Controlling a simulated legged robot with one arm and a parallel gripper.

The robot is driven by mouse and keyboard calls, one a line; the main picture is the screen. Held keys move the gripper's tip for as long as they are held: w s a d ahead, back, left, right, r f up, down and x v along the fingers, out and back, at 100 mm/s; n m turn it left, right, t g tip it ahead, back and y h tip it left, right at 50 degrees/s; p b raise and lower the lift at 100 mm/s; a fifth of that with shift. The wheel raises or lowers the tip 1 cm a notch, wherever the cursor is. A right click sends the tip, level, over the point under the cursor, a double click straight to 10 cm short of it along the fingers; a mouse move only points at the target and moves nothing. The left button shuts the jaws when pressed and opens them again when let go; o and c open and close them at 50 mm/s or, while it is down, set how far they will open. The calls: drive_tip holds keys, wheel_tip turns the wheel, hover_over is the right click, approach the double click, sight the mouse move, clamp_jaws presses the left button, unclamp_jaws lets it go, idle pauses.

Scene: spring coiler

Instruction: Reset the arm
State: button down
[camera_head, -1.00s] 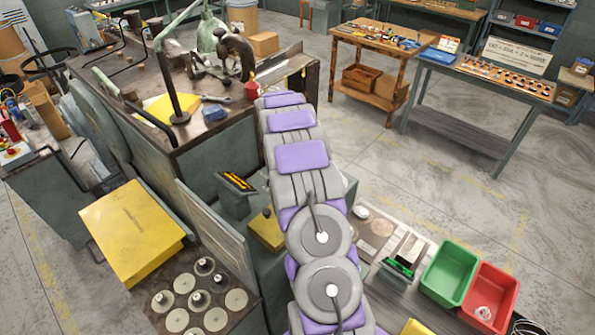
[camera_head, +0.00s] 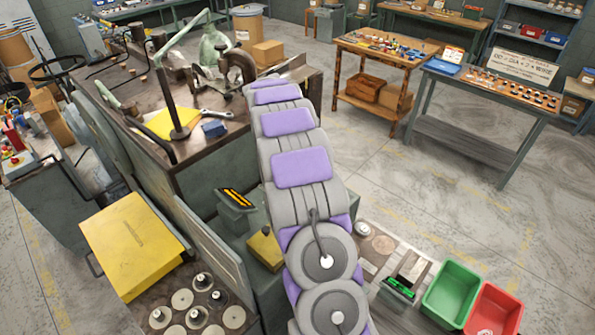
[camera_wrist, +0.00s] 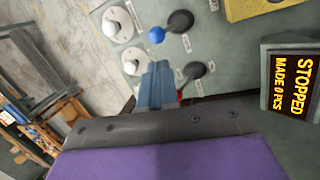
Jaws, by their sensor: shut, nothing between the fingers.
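My arm shows in the head view as a chain of grey and purple links reaching away from me toward the bench. Its far end hides my gripper there. In the wrist view my gripper (camera_wrist: 158,72) appears as two blue-grey fingers pressed together, with nothing held. Behind the fingers is a grey-green control panel (camera_wrist: 221,65) with white dials (camera_wrist: 117,24), black knobs (camera_wrist: 181,21) and a blue ball knob (camera_wrist: 156,35). The fingers overlap the panel in the picture; I cannot tell whether they touch it. A display (camera_wrist: 291,82) at the right reads "STOPPED, MADE 0 PCS".
In the head view the bench (camera_head: 212,160) with a green press (camera_head: 213,47) stands left of my arm. A yellow cover (camera_head: 131,240) is at lower left. Green (camera_head: 451,293) and red (camera_head: 493,309) bins sit at lower right. Open floor (camera_head: 400,180) lies to the right.

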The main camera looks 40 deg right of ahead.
drive_tip(key=shift+a+r, duration=0.15)
drive_tip(key=shift+a, duration=0.05)
idle(0.4)
drive_tip(key=s+a+r+b, duration=0.1)
drive_tip(key=s+a+b, duration=0.25)
drive_tip(key=a, duration=0.35)
drive_tip(key=s+a+r+y+b, duration=0.1)
drive_tip(key=s+a+b, duration=0.1)
drive_tip(key=s+a, duration=0.4)
drive_tip(key=s+a+r+b, duration=0.1)
drive_tip(key=s+a+b, duration=0.2)
drive_tip(key=a, duration=0.6)
drive_tip(key=s+a+f+b, duration=0.2)
drive_tip(key=s+a, duration=0.2)
drive_tip(key=s, duration=0.3)
drive_tip(key=s+a+f+n+y+b, duration=0.1)
drive_tip(key=s+a+f+b, duration=0.1)
drive_tip(key=s+a, duration=0.3)
drive_tip(key=s+a+f+b, duration=0.3)
drive_tip(key=s+a, duration=0.1)
drive_tip(key=s, duration=0.7)
drive_tip(key=shift+a+f+n+y, duration=0.25)
drive_tip(key=shift+n+y, duration=0.05)
drive_tip(key=shift+d, duration=0.1)
